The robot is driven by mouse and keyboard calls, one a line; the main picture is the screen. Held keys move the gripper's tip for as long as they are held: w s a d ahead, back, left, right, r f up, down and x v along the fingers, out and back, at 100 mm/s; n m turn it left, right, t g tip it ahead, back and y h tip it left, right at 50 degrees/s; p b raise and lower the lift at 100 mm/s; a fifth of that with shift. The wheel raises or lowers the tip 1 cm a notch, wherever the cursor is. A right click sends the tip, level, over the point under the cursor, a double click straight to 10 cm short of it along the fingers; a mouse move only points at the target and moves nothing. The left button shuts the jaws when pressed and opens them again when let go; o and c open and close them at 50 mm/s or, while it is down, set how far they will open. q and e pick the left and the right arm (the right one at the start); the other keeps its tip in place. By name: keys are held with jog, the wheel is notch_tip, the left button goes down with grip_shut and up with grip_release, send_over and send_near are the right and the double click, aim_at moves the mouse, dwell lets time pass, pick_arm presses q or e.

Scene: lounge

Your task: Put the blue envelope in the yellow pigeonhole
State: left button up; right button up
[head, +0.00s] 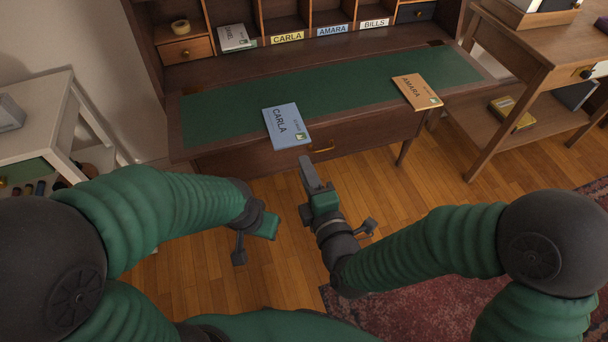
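The blue envelope (286,125), marked CARLA, lies at the desk's front edge, partly overhanging it. The yellow pigeonhole (287,37), with a yellow CARLA label, is at the back of the desk, left of the blue AMARA one; its upper part is cut off by the frame. My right gripper (307,193) is in front of the desk, below the envelope in the picture and apart from it. Its two dark fingers look parted, with nothing between them. My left gripper (264,226) is lower left of it; its fingers are mostly hidden.
An orange envelope (415,92), marked AMARA, lies at the desk's right front. A white envelope (236,38) leans in the leftmost pigeonhole. The blue-labelled (333,30) and BILLS (374,23) pigeonholes look empty. The green desktop (340,86) between is clear. Side tables flank the desk.

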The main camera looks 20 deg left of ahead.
aim_at(291, 140)
jog(key=b+x, duration=0.1)
jog(key=x, duration=0.9)
jog(key=shift+w+a+b, duration=0.15)
jog(key=shift+a+b, duration=0.15)
jog(key=shift+c, duration=0.4)
grip_shut()
jog(key=shift+f, duration=0.1)
jog(key=shift+s+d+r+p, duration=0.3)
jog(key=shift+s+r+p, duration=0.1)
jog(key=shift+r+p, duration=0.25)
jog(key=shift+s+d+r+p, duration=0.25)
jog(key=shift+s+r+p, duration=0.25)
jog(key=shift+r, duration=0.3)
jog(key=shift+s+d+r+p, duration=0.4)
jog(key=shift+r+p, duration=0.1)
jog(key=shift+r, duration=0.15)
